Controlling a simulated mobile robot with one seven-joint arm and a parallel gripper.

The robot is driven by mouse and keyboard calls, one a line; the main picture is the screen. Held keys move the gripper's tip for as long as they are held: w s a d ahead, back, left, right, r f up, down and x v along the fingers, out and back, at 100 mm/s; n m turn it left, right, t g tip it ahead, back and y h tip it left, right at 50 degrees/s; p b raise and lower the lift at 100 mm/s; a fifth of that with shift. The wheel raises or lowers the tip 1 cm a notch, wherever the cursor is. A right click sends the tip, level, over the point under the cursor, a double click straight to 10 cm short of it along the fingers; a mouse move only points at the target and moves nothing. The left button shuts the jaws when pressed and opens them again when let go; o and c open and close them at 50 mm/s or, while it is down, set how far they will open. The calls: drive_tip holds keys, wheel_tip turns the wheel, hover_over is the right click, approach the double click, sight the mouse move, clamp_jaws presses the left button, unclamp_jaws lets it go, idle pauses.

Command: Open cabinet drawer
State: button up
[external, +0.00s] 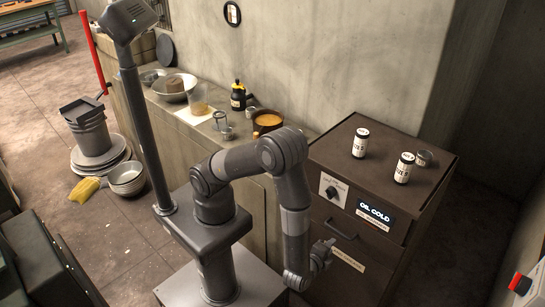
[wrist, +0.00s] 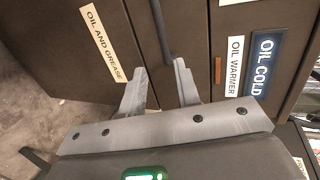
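The brown cabinet (external: 320,222) stands at the right in the external view, with a dark bar handle (external: 341,229) on its front below the "OIL COLD" sign (external: 375,213). In the wrist view the handle (wrist: 161,30) runs down from the top edge, and its lower end lies between my fingertips. My gripper (wrist: 161,66) is open, with a finger on each side of the handle. Whether either finger touches it I cannot tell. In the external view my gripper (external: 325,250) is just below the handle, close to the front. The drawer front looks flush with the cabinet.
White cans (external: 361,143) and a small tin (external: 424,158) stand on the cabinet top. An "OIL AND GREASE" label (wrist: 103,43) is on the neighbouring panel. A counter (external: 190,117) with bowls and a brown pot (external: 267,121) adjoins the cabinet on the left.

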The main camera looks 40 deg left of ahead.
sight(341, 232)
drive_tip(key=shift+m+t+h, duration=0.4)
drive_tip(key=shift+t+h, duration=0.1)
drive_tip(key=shift+t, duration=0.3)
drive_tip(key=x, duration=0.3)
drive_tip(key=a+x, duration=0.1)
drive_tip(key=x, duration=0.6)
drive_tip(key=shift+w+a+f, duration=0.2)
drive_tip(key=shift+w+f, duration=0.1)
drive_tip(key=shift+f, duration=0.15)
drive_tip(key=shift+c, duration=0.4)
clamp_jaws()
